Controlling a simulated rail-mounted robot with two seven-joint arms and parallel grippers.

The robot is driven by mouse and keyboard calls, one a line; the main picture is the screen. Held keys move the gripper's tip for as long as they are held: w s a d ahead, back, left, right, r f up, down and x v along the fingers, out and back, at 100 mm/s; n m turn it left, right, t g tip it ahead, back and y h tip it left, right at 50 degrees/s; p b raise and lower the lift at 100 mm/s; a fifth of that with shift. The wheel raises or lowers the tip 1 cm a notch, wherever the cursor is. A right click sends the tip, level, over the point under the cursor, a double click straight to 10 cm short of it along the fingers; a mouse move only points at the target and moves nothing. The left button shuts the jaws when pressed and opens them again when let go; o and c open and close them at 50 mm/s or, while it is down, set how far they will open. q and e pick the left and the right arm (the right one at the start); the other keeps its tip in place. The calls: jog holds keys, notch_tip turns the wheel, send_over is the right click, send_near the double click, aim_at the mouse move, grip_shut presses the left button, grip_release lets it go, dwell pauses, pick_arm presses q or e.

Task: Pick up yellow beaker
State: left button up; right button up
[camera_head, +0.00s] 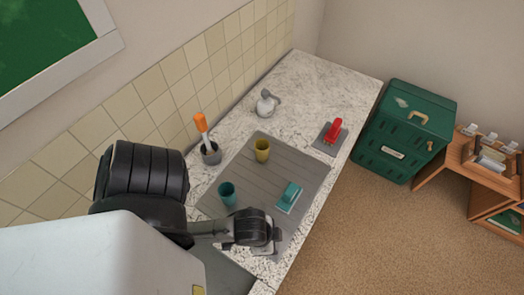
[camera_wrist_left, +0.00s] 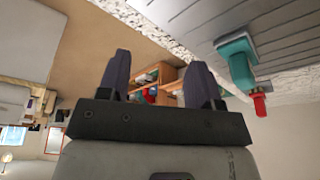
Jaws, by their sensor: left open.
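The yellow beaker (camera_head: 262,150) stands upright on the far part of a grey ribbed mat (camera_head: 240,176) on the counter. It does not show in the left wrist view. My left gripper is open and empty; its two dark fingers show apart in the left wrist view (camera_wrist_left: 160,80). In the head view my left wrist is over the near right edge of the mat, apart from the beaker, and the fingertips are hard to make out there. My right gripper is not in view.
A teal cup (camera_head: 227,193) and a teal block-like item (camera_head: 289,197) are on the mat. A grey pot with an orange-handled tool (camera_head: 201,124), a white-grey bottle (camera_head: 266,104) and a red item (camera_head: 334,130) on a grey pad stand around it. A green crate (camera_head: 403,130) stands beyond the counter.

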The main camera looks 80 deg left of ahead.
pick_arm(q)
jog(key=shift+o, duration=0.4)
jog(key=o, duration=0.6)
jog(key=shift+c, duration=0.2)
